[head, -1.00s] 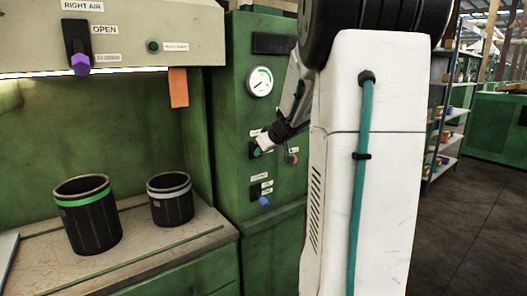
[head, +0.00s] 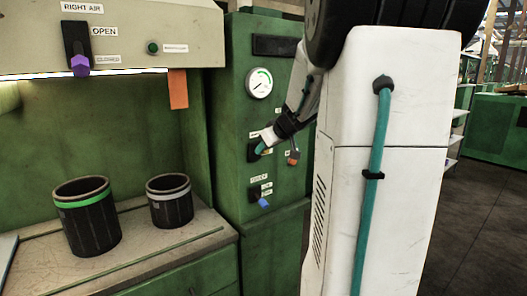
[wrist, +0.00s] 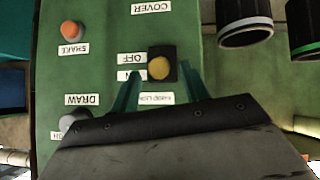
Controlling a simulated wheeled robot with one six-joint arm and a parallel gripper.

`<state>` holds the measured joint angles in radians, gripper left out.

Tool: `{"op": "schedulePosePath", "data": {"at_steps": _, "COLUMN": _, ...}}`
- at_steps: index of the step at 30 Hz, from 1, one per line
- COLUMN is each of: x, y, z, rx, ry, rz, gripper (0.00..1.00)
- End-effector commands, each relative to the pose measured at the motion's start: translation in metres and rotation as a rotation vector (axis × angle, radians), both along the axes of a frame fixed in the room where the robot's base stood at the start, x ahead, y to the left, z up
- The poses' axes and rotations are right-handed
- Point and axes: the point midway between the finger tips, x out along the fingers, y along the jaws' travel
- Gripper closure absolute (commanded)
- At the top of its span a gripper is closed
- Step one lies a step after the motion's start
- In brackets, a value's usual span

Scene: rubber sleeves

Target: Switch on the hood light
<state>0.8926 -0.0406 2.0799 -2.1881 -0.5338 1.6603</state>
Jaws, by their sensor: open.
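In the wrist view, upside down, a yellow knob (wrist: 160,68) sits on a dark switch plate (wrist: 162,50) with OFF and ON labels beside it. A heading label (wrist: 156,98) between my fingers is partly covered and hard to read. My gripper (wrist: 160,76) is open and empty, its two teal fingers reaching toward the plate, one on each side of the knob; contact cannot be told. In the head view my gripper (head: 262,146) is at the upper switch of the green panel (head: 235,110). The lamp strip (head: 30,76) under the hood (head: 160,20) looks bright.
An orange SHAKE knob (wrist: 70,30) and a grey DRAW knob (wrist: 72,120) are nearby. A blue knob (head: 263,202) sits below, a gauge (head: 259,83) above. Two black sleeves (head: 88,215) (head: 170,199) stand on the bench. A purple air lever (head: 80,65) is on the hood.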

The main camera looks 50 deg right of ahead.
Motion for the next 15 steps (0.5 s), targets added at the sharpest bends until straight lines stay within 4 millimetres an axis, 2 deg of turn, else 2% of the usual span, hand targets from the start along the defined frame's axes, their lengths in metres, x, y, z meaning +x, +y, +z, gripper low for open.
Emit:
{"op": "schedulePosePath", "data": {"at_steps": 6, "x": -0.023, "y": 0.007, "z": 0.020, "rx": 0.000, "ry": 0.000, "rz": -0.001, "gripper": 0.54}}
{"op": "schedulePosePath", "data": {"at_steps": 15, "x": -0.028, "y": 0.010, "z": 0.025, "rx": 0.002, "ry": 0.001, "rz": 0.000, "gripper": 0.54}}
